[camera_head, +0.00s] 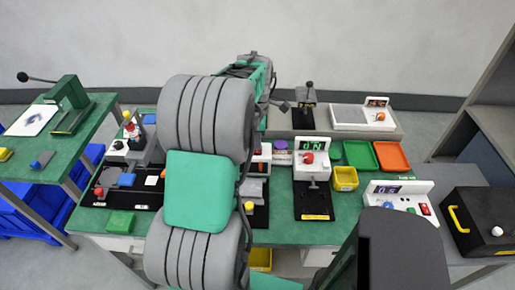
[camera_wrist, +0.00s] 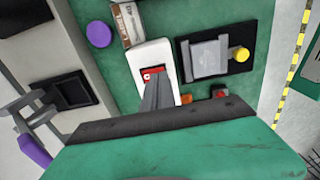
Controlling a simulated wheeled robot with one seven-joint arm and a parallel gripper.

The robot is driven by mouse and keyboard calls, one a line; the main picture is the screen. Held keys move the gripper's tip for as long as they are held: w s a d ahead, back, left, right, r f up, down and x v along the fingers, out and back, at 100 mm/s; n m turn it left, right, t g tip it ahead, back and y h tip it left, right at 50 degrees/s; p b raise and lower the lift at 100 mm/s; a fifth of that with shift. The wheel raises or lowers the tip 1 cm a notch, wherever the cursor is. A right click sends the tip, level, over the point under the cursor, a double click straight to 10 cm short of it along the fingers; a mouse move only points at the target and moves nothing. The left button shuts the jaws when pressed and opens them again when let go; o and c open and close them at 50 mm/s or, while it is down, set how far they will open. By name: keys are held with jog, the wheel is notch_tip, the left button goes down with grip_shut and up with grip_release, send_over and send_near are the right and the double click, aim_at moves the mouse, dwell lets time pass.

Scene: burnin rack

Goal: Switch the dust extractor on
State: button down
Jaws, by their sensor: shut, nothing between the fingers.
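A white switch box (camera_wrist: 152,55) with a red rocker switch (camera_wrist: 153,72) is in the middle of the wrist view; I take it for the dust extractor's control. My gripper (camera_wrist: 156,84) is shut and empty, its tips right at the lower edge of the red switch. I cannot tell whether they touch it or which way the rocker is set. In the head view, the white box (camera_head: 262,154) shows only partly beside my arm, and my fingertips are hidden.
In the wrist view, a purple disc (camera_wrist: 99,34) and a small brown-and-white carton (camera_wrist: 128,22) lie beside the box. A grey block on a black plate with a yellow knob (camera_wrist: 238,54) is to its right. Green and orange trays (camera_head: 391,155) lie farther right on the bench.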

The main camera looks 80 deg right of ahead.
jog(key=shift+f+b, duration=0.45)
jog(key=shift+f, duration=0.4)
dwell(0.3)
jog(key=shift+r+p, duration=2.5)
jog(key=shift+r, duration=1.05)
